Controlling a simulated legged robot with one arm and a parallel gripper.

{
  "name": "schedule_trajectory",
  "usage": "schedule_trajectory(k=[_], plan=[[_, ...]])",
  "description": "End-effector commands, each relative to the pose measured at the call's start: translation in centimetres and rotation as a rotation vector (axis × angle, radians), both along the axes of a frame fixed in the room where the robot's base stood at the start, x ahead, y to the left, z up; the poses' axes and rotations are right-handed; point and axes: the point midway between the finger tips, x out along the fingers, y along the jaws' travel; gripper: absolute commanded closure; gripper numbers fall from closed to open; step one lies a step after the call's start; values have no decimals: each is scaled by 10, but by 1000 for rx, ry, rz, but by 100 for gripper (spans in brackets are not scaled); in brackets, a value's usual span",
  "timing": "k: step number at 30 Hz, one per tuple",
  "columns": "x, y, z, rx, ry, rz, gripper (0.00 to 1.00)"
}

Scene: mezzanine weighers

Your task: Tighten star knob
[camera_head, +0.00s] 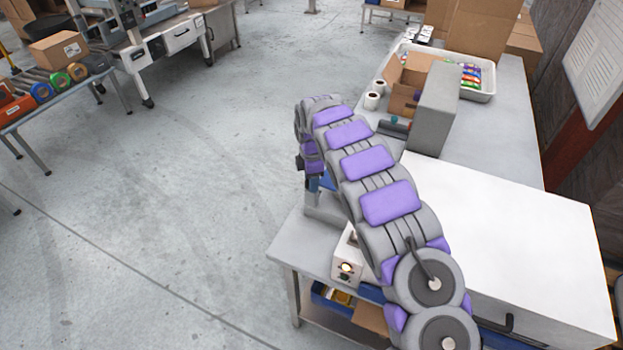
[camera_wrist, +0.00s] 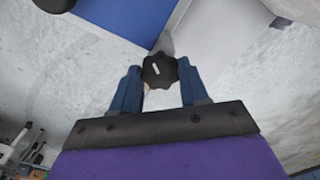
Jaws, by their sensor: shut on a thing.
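The star knob (camera_wrist: 160,70) is black with a lobed rim and a short white mark on its face. It shows in the wrist view at the upper middle, between the two blue fingers of my gripper (camera_wrist: 161,82). The fingers are closed on it from both sides. In the head view my purple and grey arm reaches over the near bench, and the knob is hidden behind it. A grey post (camera_head: 325,207) stands under the end of my arm at the bench edge.
The grey bench (camera_head: 300,246) carries a large white box (camera_head: 505,235) and a small white box with a lit round lamp (camera_head: 346,268). Farther back are a grey upright block (camera_head: 435,110), an open carton and a white tray (camera_head: 487,94). Open floor lies left.

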Motion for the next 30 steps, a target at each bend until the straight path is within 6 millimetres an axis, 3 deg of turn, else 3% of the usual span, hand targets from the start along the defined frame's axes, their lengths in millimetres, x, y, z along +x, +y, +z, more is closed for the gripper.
schedule_trajectory(k=[11, 30], plan=[[1, 1, 3, 2, -5, -156, 86], [2, 2, 4, 6, -11, -749, 86]])
